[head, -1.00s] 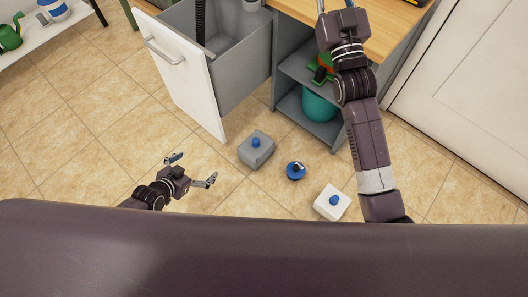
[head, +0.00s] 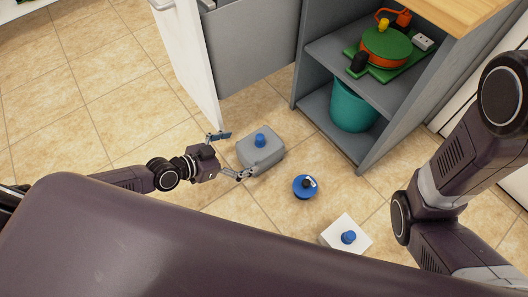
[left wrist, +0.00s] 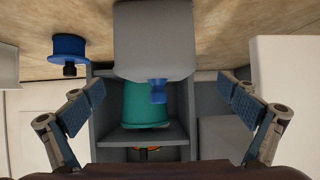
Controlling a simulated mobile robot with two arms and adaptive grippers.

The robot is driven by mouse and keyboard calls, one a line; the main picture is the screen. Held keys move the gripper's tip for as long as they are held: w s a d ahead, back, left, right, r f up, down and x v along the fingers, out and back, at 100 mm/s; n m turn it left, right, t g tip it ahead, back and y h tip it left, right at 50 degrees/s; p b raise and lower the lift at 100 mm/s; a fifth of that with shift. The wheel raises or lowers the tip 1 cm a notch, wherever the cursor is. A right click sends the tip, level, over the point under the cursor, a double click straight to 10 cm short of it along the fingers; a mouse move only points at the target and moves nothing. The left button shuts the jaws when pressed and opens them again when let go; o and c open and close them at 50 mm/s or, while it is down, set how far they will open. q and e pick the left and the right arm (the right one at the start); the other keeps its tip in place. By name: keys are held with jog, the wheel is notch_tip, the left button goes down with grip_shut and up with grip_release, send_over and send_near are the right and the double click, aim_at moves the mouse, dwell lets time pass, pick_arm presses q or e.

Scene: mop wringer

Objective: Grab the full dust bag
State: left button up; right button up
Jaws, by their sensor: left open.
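A grey, box-shaped bag (head: 261,148) with a blue knob (head: 260,140) on top sits on the tiled floor; I take it as the dust bag, but cannot see whether it is full. My left gripper (head: 233,155) is open just left of the bag, its fingers spread towards it. In the left wrist view the bag (left wrist: 155,40) and its knob (left wrist: 158,92) lie ahead, centred between the two fingers (left wrist: 160,90). No grip on it shows. My right arm is at the right of the head view; its gripper is out of view.
A blue round item (head: 305,187) and a white box with a blue knob (head: 346,235) lie on the floor nearby. Behind stands a grey open cabinet (head: 318,110) with a teal bin (head: 352,107).

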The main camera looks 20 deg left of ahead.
aim_at(255, 147)
pick_arm(q)
jog(key=b+x, duration=0.1)
jog(key=x, duration=0.2)
jog(key=b+x, duration=0.1)
jog(key=x, duration=0.3)
jog(key=shift+d+r, duration=0.15)
jog(key=shift+d, duration=0.2)
jog(key=shift+w, duration=0.1)
jog(key=shift+c, duration=0.3)
jog(key=c, duration=1.5)
jog(key=shift+r, duration=0.15)
jog(key=shift+c, duration=0.6)
jog(key=shift+r, duration=0.1)
